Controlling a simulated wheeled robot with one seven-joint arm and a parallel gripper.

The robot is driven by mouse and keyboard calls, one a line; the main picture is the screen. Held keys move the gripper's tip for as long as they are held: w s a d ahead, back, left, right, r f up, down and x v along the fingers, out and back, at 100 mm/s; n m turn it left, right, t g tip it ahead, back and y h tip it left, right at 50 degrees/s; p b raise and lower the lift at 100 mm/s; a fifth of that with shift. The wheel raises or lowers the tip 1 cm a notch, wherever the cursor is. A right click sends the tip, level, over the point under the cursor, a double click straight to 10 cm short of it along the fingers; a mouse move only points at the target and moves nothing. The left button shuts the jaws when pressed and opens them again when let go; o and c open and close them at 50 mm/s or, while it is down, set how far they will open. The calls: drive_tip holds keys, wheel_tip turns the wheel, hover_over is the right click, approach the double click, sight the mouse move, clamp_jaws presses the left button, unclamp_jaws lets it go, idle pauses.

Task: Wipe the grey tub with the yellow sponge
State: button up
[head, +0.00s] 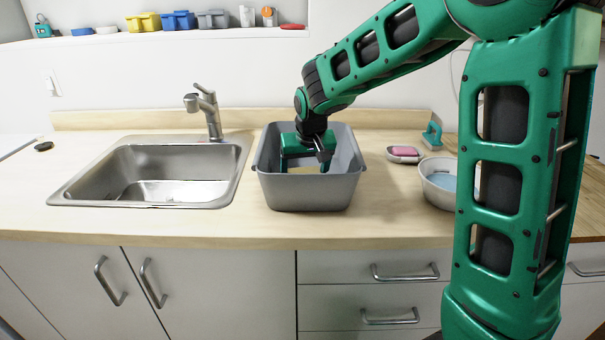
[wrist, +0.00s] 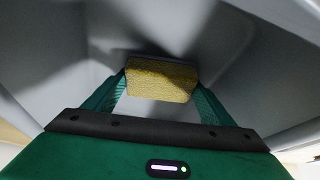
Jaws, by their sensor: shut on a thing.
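The grey tub (head: 309,193) stands on the counter to the right of the sink. My gripper (head: 304,164) reaches down into the tub from above. In the wrist view my gripper (wrist: 161,82) is shut on the yellow sponge (wrist: 162,80), with one finger at each side of it. The sponge is inside the tub, close to its grey inner surface (wrist: 60,70); I cannot tell whether it touches. In the head view only a small part of the sponge (head: 295,170) shows, behind the tub's front wall.
A steel sink (head: 160,170) with a tap (head: 207,112) is on the left. To the right are a pink soap on a dish (head: 404,153), a green-handled brush (head: 432,134) and a white bowl (head: 438,182) with blue contents. A shelf (head: 150,36) holds several small bins.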

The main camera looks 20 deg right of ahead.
drive_tip(key=shift+a+r, duration=0.1)
drive_tip(key=shift+r, duration=3.85)
